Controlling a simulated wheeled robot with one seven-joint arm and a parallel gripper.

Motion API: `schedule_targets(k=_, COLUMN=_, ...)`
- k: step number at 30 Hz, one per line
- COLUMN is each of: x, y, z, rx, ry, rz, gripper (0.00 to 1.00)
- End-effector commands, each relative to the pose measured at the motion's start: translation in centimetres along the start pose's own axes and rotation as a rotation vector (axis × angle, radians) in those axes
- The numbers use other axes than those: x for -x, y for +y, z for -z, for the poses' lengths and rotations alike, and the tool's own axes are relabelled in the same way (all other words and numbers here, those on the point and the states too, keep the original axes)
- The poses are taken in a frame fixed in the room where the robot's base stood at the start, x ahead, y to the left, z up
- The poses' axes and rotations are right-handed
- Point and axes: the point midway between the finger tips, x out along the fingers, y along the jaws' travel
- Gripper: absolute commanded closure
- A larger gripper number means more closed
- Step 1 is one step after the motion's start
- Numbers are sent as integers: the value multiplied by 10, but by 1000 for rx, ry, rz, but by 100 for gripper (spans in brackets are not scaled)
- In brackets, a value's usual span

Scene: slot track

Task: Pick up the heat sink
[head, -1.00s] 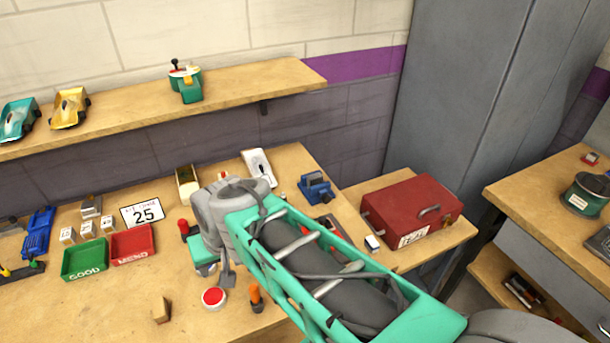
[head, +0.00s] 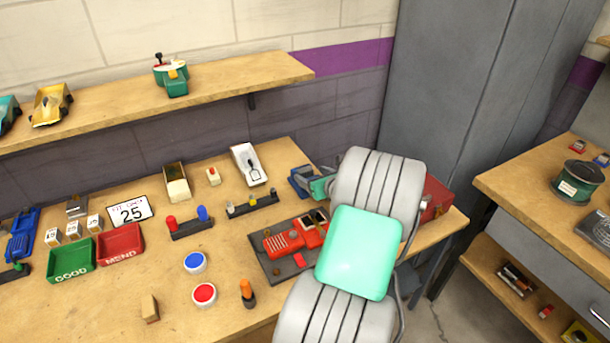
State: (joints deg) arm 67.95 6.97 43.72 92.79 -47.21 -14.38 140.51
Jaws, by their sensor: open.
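I cannot pick out the heat sink for certain. A small grey block (head: 76,206) at the left of the bench, behind the small white boxes, may be it, but its detail is too small to tell.
A red slot car (head: 283,241) lies on a dark mat, partly behind my arm. The front left bench is mostly clear.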

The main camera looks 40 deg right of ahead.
Motion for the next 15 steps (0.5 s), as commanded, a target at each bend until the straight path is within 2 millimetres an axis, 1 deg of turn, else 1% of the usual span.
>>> schedule_targets(k=1, x=-10, y=2, z=-3, rx=1, ry=0, rz=-5, gripper=29)
schedule_targets(k=3, x=-22, y=2, z=-1, rx=1, ry=2, rz=-4, gripper=29)
schedule_targets(k=6, x=-30, y=1, z=-1, rx=1, ry=2, rz=-2, gripper=29)
schedule_targets(k=12, x=-31, y=0, z=-2, rx=2, ry=1, rz=-1, gripper=29)
schedule_targets(k=15, x=-31, y=0, z=-2, rx=2, ry=2, rz=-1, gripper=37)
